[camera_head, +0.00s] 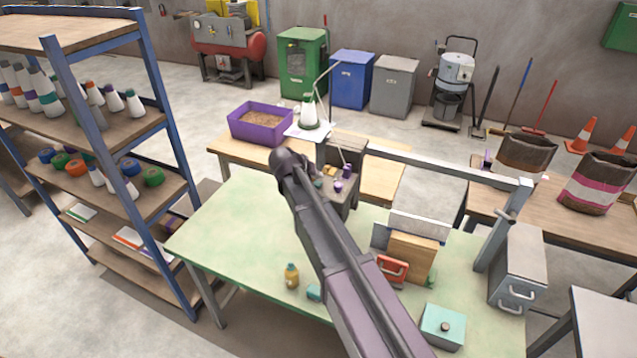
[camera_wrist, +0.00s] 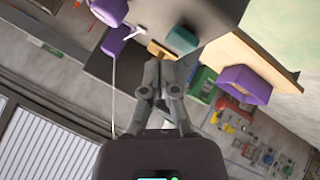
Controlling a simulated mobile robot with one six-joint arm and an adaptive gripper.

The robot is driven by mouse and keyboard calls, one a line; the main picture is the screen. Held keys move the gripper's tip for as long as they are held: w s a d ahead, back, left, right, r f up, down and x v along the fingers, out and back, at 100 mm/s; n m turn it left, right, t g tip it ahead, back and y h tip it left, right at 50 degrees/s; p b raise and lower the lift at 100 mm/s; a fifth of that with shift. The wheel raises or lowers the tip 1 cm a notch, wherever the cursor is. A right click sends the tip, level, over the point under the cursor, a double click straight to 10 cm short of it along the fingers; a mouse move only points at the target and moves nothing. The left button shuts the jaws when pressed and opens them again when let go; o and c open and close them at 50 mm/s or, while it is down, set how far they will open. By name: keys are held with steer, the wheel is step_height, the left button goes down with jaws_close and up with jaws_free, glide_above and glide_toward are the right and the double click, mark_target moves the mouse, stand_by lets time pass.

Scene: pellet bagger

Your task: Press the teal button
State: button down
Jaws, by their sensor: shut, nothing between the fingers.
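In the wrist view, a teal button (camera_wrist: 183,40) stands out from a dark grey panel (camera_wrist: 205,20), next to a yellow piece (camera_wrist: 158,48). My gripper (camera_wrist: 160,78) is shut and empty, with its fingertips together just below the button in the picture and slightly to its left. A gap shows between the fingertips and the button; I cannot tell its depth. In the head view, the grey control box (camera_head: 347,205) stands at the back of the green table, partly behind my arm. The teal button cannot be made out there, and my gripper is hidden.
Purple parts (camera_wrist: 117,40) sit left of the teal button. The green table (camera_head: 225,225) also carries a yellow bottle (camera_head: 291,276), a red-handled item (camera_head: 391,271) and a teal box with a dark knob (camera_head: 443,325). A metal frame (camera_head: 450,168) crosses behind the table.

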mark_target(317, 184)
steer(key=shift+r, duration=0.1)
step_height(317, 184, up, 6)
steer(key=p, duration=0.6)
